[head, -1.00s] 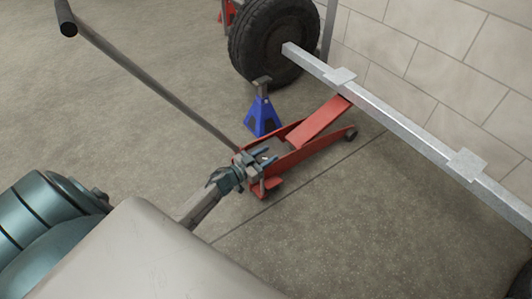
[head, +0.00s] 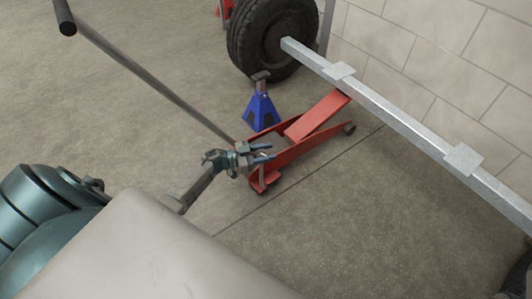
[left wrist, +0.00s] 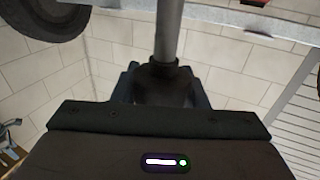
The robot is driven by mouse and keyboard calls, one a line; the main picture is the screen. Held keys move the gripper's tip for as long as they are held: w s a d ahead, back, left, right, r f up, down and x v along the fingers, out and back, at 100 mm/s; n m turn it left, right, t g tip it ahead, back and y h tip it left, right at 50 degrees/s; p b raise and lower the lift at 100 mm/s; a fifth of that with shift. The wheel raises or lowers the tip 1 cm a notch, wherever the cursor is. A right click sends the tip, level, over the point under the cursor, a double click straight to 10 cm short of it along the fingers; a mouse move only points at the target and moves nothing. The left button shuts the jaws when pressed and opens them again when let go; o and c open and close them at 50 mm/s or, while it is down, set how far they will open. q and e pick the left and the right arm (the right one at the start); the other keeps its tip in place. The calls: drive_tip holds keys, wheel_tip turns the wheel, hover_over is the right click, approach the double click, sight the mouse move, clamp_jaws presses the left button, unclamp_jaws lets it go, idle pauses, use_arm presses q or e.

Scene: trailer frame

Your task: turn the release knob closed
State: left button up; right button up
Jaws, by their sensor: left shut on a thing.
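The red floor jack (head: 292,150) stands on the floor under the trailer beam. Its long grey handle (head: 150,82) slopes up to the left and ends in a black grip. My left gripper (head: 262,153) is at the rear of the jack, near the handle's foot, and hides the release knob in the head view. In the left wrist view a dark round piece, which looks like the release knob (left wrist: 163,86), sits between the shut fingers, with a grey rod above it. Its turn position cannot be told. My right gripper is not in view.
A blue jack stand (head: 260,108) stands just behind the jack. The grey trailer beam (head: 400,108) crosses above the jack's front end. A black tyre (head: 262,40) is at the back, beside a tiled wall (head: 440,50).

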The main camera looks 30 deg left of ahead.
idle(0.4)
use_arm(q)
drive_tip(key=o, duration=1)
drive_tip(key=shift+c, duration=0.2)
drive_tip(key=shift+s, duration=0.1)
drive_tip(key=p+v, duration=0.2)
drive_tip(key=v, duration=0.8)
drive_tip(key=shift+s+a, duration=0.2)
drive_tip(key=shift+a, duration=0.1)
drive_tip(key=shift+o, duration=0.2)
drive_tip(key=shift+r, duration=0.1)
